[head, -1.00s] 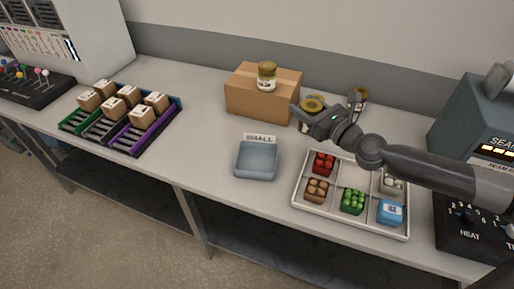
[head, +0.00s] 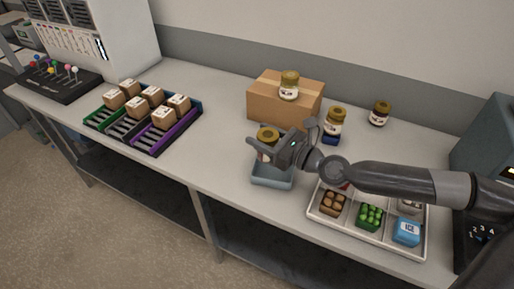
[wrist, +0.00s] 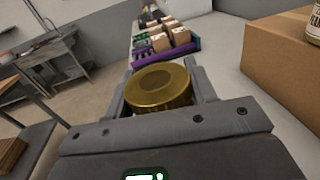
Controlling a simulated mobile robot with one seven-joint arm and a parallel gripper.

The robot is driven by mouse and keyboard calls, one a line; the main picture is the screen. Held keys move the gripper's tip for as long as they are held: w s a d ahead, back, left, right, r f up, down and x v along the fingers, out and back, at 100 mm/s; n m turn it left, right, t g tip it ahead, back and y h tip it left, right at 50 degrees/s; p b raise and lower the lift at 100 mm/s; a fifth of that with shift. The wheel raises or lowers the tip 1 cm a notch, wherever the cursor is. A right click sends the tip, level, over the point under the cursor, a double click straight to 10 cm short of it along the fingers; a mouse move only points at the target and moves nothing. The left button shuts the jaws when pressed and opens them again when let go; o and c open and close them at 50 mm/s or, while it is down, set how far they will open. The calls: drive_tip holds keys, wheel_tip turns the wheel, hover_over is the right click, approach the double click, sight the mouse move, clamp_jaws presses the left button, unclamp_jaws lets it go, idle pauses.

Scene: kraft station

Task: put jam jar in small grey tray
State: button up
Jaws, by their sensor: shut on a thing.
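My gripper (head: 272,150) is shut on a jam jar (head: 267,136) with a gold lid and a pale label. In the wrist view the jar's lid (wrist: 158,84) sits between the two fingers, upright or nearly so. In the head view the jar is over the back part of the small grey tray (head: 272,182), a shallow blue-grey open box. The gripper hides the jar's lower part, so I cannot tell whether it touches the tray. The tray's floor is partly hidden, and the tray is not visible in the wrist view.
A divided white tray (head: 345,232) lies under my arm at right. A coloured rack with small boxes (head: 150,120) stands left, with clear table between.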

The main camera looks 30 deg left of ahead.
drive_tip(key=shift+s+a+f, duration=0.1)
drive_tip(key=shift+a+f, duration=0.2)
drive_tip(key=shift+f, duration=0.55)
drive_tip(key=shift+s+a+f, duration=0.1)
drive_tip(key=shift+a+f, duration=0.2)
drive_tip(key=shift+f, duration=0.55)
drive_tip(key=shift+a+f, duration=0.3)
drive_tip(key=shift+f, duration=0.55)
drive_tip(key=shift+f, duration=0.1)
drive_tip(key=o, duration=1.2)
drive_tip(key=d, duration=0.4)
drive_tip(key=s+d, duration=0.1)
drive_tip(key=d, duration=0.3)
drive_tip(key=s+d, duration=0.1)
drive_tip(key=d, duration=0.2)
drive_tip(key=shift+d, duration=0.4)
